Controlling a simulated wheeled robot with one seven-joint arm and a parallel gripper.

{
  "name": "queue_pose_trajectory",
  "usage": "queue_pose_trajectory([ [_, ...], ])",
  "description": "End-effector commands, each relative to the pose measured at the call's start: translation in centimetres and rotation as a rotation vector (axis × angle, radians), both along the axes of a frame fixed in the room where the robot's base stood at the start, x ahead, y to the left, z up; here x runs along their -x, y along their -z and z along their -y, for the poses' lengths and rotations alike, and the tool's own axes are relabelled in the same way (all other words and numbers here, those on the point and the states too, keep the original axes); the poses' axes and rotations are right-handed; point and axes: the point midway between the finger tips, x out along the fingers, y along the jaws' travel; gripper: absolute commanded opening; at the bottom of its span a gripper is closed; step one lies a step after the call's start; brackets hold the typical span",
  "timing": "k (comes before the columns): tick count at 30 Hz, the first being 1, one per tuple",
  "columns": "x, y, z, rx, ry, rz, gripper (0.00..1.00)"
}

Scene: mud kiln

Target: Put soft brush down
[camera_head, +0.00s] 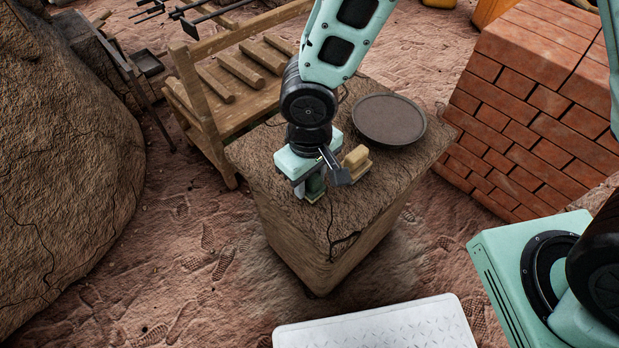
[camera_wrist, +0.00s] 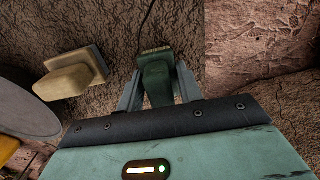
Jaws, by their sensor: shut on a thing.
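My gripper (camera_head: 312,188) is over the near left part of the block-shaped earthen stand (camera_head: 290,222). It is shut on a dark green object with a pale fringed edge, which I take to be the soft brush (camera_head: 315,185). In the wrist view the brush (camera_wrist: 157,82) sits between my two fingers (camera_wrist: 158,90), its pale edge pointing away from my palm. The brush is low, at or just above the stand's rough top. I cannot tell whether it touches. My fingers and palm hide part of it.
A tan block-like tool (camera_head: 356,161) lies just right of my gripper on the stand, also in the wrist view (camera_wrist: 70,76). A round dark plate (camera_head: 389,119) lies behind it. A wooden rack (camera_head: 235,75) stands behind left, a brick stack (camera_head: 535,100) at right.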

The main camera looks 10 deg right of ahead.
Motion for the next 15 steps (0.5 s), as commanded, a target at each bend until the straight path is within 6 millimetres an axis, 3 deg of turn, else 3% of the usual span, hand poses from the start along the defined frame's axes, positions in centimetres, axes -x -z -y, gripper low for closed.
queue_pose_trajectory([
  [8,-0.01,0.50,-0.01,0.000,0.000,0.000,0.17],
  [9,-0.01,0.50,0.00,0.000,0.001,0.000,0.39],
  [11,-0.01,0.38,0.00,0.000,0.001,0.000,0.55],
  [15,-0.01,0.38,0.00,0.000,0.001,0.000,0.57],
])
